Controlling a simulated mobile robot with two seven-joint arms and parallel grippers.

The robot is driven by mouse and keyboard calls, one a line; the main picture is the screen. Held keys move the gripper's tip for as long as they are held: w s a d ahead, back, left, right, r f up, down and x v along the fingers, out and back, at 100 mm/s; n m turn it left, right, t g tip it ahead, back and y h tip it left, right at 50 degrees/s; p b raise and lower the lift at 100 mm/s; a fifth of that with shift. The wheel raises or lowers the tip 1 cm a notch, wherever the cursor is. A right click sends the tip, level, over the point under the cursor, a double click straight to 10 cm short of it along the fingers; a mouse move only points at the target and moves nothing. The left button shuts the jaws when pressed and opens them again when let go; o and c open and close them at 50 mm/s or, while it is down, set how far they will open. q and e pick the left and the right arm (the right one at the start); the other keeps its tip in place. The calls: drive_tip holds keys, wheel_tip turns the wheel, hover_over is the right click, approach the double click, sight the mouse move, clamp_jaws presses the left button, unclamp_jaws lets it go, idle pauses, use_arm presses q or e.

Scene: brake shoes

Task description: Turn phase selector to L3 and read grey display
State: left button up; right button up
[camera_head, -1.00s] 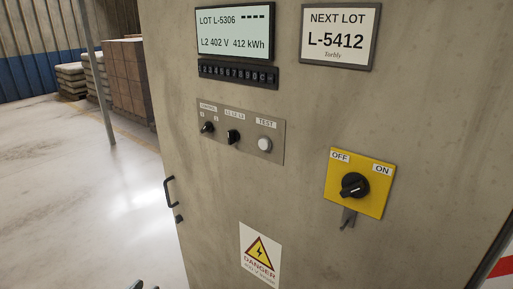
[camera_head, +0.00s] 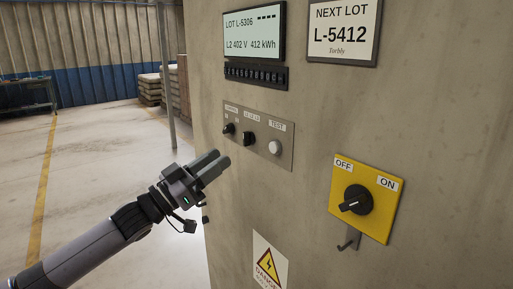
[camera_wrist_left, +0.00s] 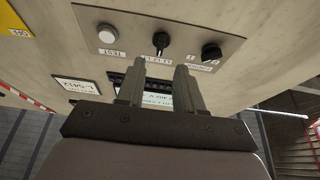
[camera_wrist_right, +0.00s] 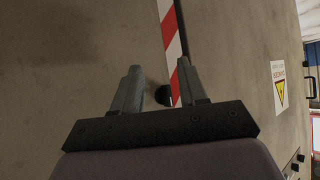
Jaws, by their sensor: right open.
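The phase selector (camera_head: 248,138), a small black knob under an L1 L2 L3 label, is the middle control on the cabinet's grey panel; the left wrist view shows it too (camera_wrist_left: 161,43). The grey display (camera_head: 252,33) reads "LOT L-5306 ----" and "L2 402 V 412 kWh". My left gripper (camera_head: 218,162) is below and left of the panel, apart from it. In the left wrist view its fingers (camera_wrist_left: 160,70) are parted with nothing held, pointing towards the selector. My right gripper (camera_wrist_right: 158,72) is open and empty, facing the cabinet surface; it is outside the head view.
Another black knob (camera_head: 228,128) and a white TEST button (camera_head: 275,147) flank the selector. A yellow OFF/ON switch (camera_head: 356,200) and a hook (camera_head: 349,239) are to the right. A keypad strip (camera_head: 256,76) sits under the display.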

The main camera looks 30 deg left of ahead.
sight(244, 139)
use_arm(q)
drive_tip(key=shift+p+x, duration=0.7)
drive_tip(key=shift+x, duration=2.8)
drive_tip(key=shift+r, duration=0.1)
clamp_jaws()
